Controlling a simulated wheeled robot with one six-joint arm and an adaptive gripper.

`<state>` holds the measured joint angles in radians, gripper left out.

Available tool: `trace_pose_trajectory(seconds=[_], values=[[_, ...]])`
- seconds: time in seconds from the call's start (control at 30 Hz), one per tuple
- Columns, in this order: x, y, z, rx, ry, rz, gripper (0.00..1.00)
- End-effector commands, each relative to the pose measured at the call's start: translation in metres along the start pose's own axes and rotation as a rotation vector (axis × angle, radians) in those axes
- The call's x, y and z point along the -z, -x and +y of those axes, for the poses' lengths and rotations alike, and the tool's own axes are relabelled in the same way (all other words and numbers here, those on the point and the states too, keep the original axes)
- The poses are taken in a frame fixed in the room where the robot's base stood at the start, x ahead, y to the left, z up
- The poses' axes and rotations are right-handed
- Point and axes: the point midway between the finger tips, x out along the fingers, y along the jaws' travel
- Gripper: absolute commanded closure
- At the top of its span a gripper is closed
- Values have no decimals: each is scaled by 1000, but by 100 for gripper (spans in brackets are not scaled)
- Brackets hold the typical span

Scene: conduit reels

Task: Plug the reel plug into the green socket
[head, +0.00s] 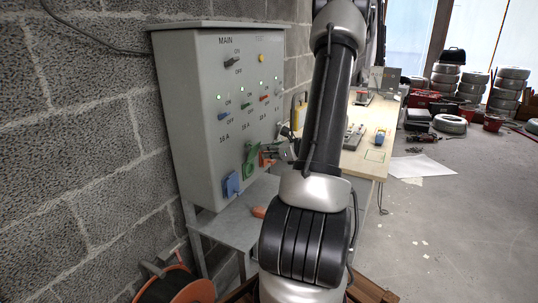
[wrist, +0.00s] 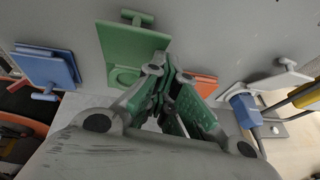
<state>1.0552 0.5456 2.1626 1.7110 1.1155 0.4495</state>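The green socket (head: 249,163) is on the lower front of the grey panel, between the blue and orange sockets. In the wrist view its green cover plate (wrist: 125,42) shows a T-shaped handle above and a round outline below. My gripper (head: 270,151) is in front of the panel, close to the green and orange sockets. In the wrist view my gripper (wrist: 169,68) overlaps the right edge of the green socket. Its fingers converge with green-looking inner faces; I cannot tell contact or whether something is between them. I cannot make out the reel plug; an orange reel (head: 180,287) stands on the floor.
A blue socket (head: 231,184) is to the left, an orange socket (wrist: 204,84) to the right. A blue plug (wrist: 245,108) sits at a grey socket further right. An orange object (head: 259,212) lies on the metal shelf (head: 230,225) below. A workbench (head: 365,160) stands behind my arm.

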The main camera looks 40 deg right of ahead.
Motion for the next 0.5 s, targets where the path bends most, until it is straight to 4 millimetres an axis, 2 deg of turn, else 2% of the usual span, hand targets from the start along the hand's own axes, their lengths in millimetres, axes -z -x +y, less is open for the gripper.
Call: trace_pose_trajectory(seconds=[0.03,0.5], values=[[-90,5,30,-137,30,-327,100],[-103,10,30,-137,29,-325,100]])
